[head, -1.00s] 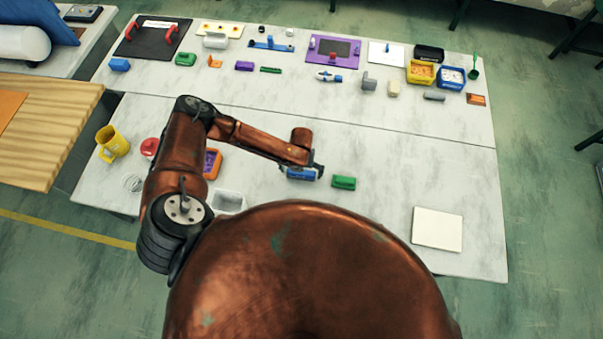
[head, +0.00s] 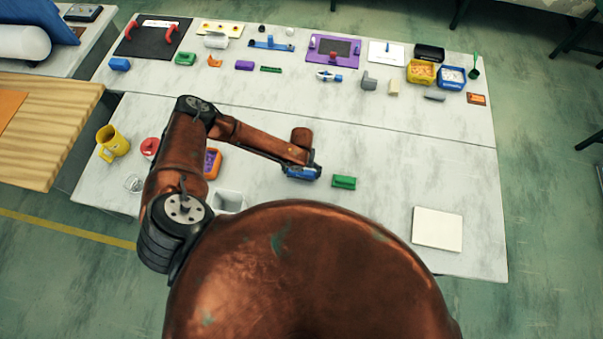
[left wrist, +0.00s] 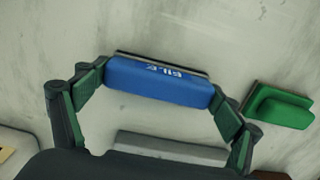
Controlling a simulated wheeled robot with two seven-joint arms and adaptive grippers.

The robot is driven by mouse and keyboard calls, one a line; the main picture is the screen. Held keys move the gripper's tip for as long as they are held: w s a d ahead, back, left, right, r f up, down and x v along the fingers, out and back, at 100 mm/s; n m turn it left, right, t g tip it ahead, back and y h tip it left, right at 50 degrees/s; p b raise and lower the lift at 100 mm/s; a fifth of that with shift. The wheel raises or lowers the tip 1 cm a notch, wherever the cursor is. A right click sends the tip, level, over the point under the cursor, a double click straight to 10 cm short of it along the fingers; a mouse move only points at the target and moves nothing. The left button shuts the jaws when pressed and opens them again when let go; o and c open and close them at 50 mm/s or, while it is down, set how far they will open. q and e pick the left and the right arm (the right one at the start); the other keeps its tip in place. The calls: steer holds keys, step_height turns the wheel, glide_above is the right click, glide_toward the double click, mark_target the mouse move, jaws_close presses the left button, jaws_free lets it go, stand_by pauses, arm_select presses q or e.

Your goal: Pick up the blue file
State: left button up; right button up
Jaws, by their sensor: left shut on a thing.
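The blue file (left wrist: 160,82) is a blue block with white lettering and a dark strip along its far edge. In the left wrist view it lies lengthwise between the two fingertips of my left gripper (left wrist: 158,90), with a finger pad against each end. In the head view the blue file (head: 301,173) shows partly under the end of my left arm, at the middle of the near table. My left gripper (head: 303,170) is shut on it there. I cannot tell whether the file is clear of the table. My right gripper is in neither view.
A green block (head: 344,182) lies just right of the file. An orange tray (head: 213,163), a pale bin (head: 229,201), a red item (head: 150,147) and a yellow mug (head: 113,141) stand to the left. A white square (head: 437,229) lies at right. Several items line the far table.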

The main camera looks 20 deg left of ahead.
arm_select(q)
steer(key=shift+w+r, duration=0.1)
steer(key=shift+r, duration=0.35)
steer(key=s+d+r+b, duration=0.1)
steer(key=s+d+r, duration=0.5)
steer(key=s+r, duration=0.6)
steer(key=shift+s+d, duration=0.15)
steer(key=shift+s, duration=0.2)
steer(key=o, duration=0.8)
steer(key=c, duration=1.1)
steer(key=shift+o, duration=0.2)
